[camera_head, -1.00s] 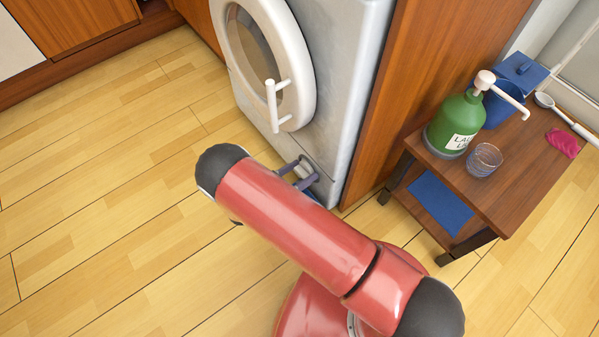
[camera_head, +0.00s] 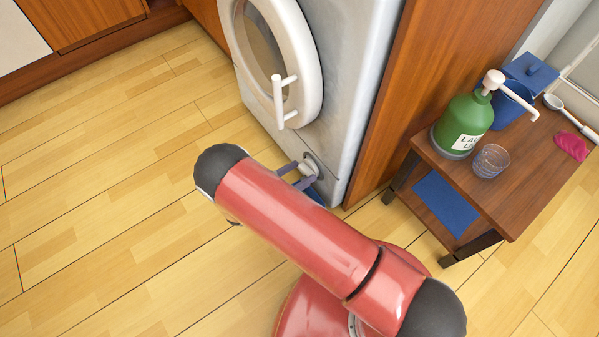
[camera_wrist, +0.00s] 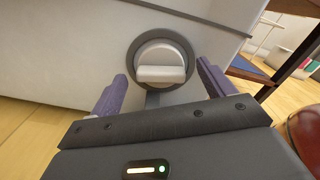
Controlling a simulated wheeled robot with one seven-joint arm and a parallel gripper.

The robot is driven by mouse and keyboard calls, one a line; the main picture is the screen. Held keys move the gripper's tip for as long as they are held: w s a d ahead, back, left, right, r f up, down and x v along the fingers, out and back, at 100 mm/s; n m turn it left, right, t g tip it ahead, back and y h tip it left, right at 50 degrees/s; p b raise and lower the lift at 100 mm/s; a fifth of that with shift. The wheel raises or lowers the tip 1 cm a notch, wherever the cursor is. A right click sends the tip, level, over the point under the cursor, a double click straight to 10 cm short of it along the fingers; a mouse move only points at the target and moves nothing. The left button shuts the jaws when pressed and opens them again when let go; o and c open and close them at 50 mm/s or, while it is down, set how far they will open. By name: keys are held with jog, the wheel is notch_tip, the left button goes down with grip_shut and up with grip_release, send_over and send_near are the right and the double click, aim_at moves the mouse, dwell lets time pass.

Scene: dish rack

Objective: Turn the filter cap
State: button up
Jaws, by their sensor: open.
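The filter cap (camera_wrist: 160,62) is a light grey round knob with a raised bar handle, set in a dark ring low on the front of the washing machine (camera_head: 355,75). In the wrist view it sits between and just beyond the purple fingers of my gripper (camera_wrist: 160,85). The bar handle lies roughly horizontal there. My gripper is open, with a finger on each side of the cap and no clear contact. In the head view the fingers (camera_head: 294,174) point at the cap (camera_head: 311,165), and my red arm hides much of the gripper.
The white machine door (camera_head: 283,60) is above the cap. A wooden side table (camera_head: 520,185) at the right holds a green dispenser bottle (camera_head: 464,125), a glass (camera_head: 491,161) and a blue container (camera_head: 510,105). Wooden floor (camera_head: 110,190) lies open at the left.

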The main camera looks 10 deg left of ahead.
jog(key=b+v, duration=0.1)
jog(key=v, duration=0.5)
jog(key=shift+b, duration=0.35)
dwell(0.5)
